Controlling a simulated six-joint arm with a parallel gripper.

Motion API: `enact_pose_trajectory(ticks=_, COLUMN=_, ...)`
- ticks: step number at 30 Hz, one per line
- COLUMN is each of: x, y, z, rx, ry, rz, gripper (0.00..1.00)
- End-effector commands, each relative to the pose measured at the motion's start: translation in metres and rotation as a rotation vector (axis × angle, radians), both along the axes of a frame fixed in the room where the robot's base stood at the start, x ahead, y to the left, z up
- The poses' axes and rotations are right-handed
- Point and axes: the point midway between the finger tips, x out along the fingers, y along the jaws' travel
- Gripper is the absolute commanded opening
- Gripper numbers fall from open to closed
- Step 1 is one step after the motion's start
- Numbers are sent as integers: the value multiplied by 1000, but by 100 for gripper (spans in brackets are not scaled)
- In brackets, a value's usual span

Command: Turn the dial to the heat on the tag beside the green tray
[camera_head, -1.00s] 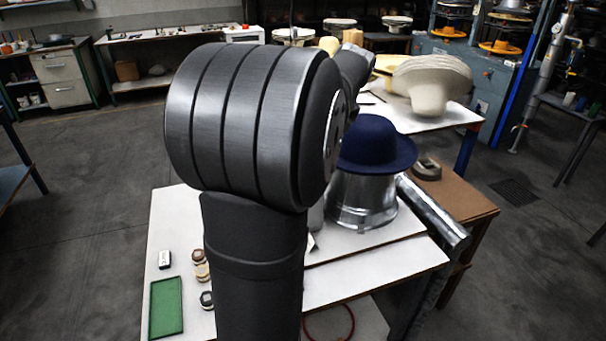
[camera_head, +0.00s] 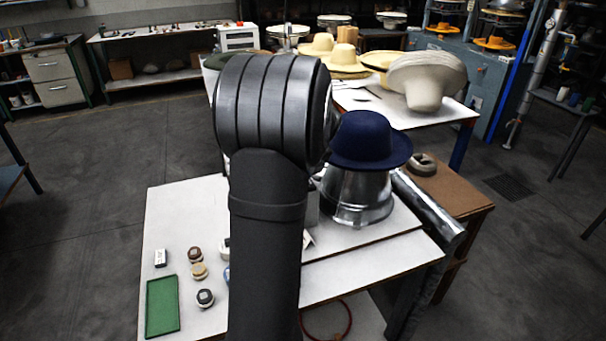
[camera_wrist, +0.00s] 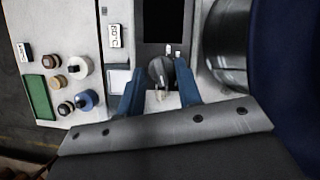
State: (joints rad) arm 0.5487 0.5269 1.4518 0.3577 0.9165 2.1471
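The dial (camera_wrist: 160,72) is a dark round knob with a light mark, below a black panel in the wrist view. My gripper (camera_wrist: 157,80) is open, with one blue finger on each side of the dial; I cannot tell whether they touch it. The green tray (camera_wrist: 41,97) lies at the left; it also shows in the head view (camera_head: 162,307). A small black-and-white tag (camera_wrist: 25,52) stands beside it, also in the head view (camera_head: 160,258); its writing is too small to read. My arm hides the dial and gripper in the head view.
A second white tag (camera_wrist: 115,36) stands left of the panel. Several round pots, one a dark pot (camera_head: 205,297), sit right of the tray. A blue hat (camera_head: 370,140) rests on the metal press form (camera_head: 357,195), close to the gripper's right.

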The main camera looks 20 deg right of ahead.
Motion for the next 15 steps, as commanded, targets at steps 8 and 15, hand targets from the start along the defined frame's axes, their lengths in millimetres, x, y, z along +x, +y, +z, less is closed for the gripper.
enact_pose_trajectory(ticks=8, x=0, y=0, z=-1, rx=0, ry=0, rz=0, gripper=26)
enact_pose_trajectory(ticks=15, x=0, y=0, z=0, rx=0, ry=0, rz=0, gripper=0)
